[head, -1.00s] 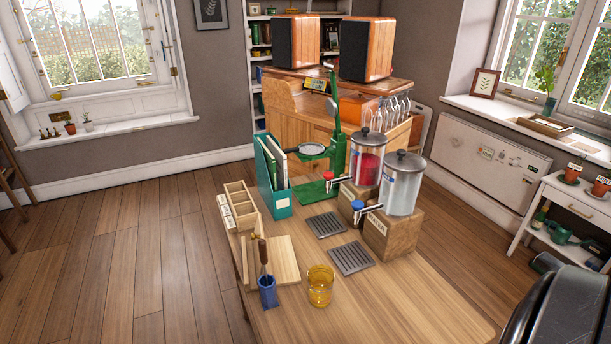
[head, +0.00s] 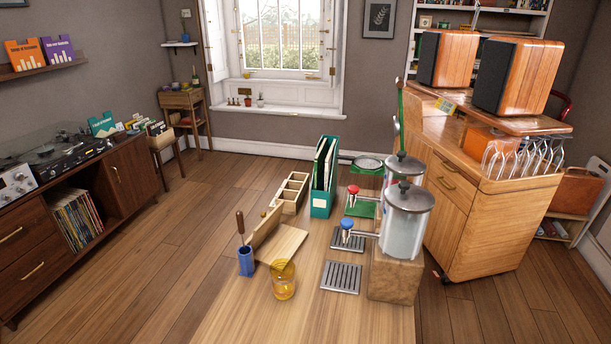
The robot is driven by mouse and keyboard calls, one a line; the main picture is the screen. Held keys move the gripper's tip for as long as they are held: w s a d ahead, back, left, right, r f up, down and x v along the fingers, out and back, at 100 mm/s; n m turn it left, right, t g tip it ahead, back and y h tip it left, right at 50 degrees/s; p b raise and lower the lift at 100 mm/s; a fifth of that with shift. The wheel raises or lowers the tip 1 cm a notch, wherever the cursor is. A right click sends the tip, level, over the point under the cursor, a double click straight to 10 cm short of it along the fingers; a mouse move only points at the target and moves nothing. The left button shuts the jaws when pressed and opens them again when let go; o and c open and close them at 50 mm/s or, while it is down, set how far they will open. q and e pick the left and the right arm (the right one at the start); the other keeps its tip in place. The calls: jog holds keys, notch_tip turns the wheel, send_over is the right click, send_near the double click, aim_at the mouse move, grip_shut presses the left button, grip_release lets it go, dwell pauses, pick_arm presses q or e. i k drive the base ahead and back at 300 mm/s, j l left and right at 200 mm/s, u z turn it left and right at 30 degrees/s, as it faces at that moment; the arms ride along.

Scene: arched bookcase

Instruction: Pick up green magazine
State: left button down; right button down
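No gripper of mine is in view. A teal magazine file (head: 321,204) stands upright on the wooden table (head: 250,325), holding thin upright items with pale and green edges; I cannot tell whether one is the green magazine. A teal-green cover (head: 102,125) with light lettering, too small to read, stands at the back of the dark record cabinet (head: 128,178) at the left. Two covers, one orange (head: 27,54) and one purple (head: 60,50), stand on a wall shelf at the upper left.
Two drink dispensers (head: 405,225) on wooden blocks, drip trays (head: 341,277), a yellow glass (head: 284,282) and a blue cup (head: 246,262) crowd the table. A wooden cabinet with speakers (head: 515,78) stands behind at the right. The floor (head: 150,260) between record cabinet and table is clear.

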aim_at(320, 159)
jog(key=k+l+u, duration=0.2)
jog(key=j+u, duration=0.45)
jog(key=i+j+u, duration=0.1)
jog(key=u, duration=0.35)
jog(key=i+j+u, duration=0.35)
jog(key=i+j, duration=0.9)
jog(key=i+z, duration=0.6)
jog(key=z, duration=0.25)
jog(key=i+z, duration=0.4)
jog(key=i+j+z, duration=0.2)
jog(key=z, duration=0.2)
jog(key=i+z, duration=0.25)
jog(key=z, duration=0.2)
jog(key=i+j+z, duration=0.1)
jog(key=i+z, duration=0.15)
jog(key=z, duration=0.2)
jog(key=i+j+z, duration=0.2)
jog(key=z, duration=0.25)
jog(key=i+j+z, duration=0.15)
jog(key=z, duration=0.3)
jog(key=j, duration=0.1)
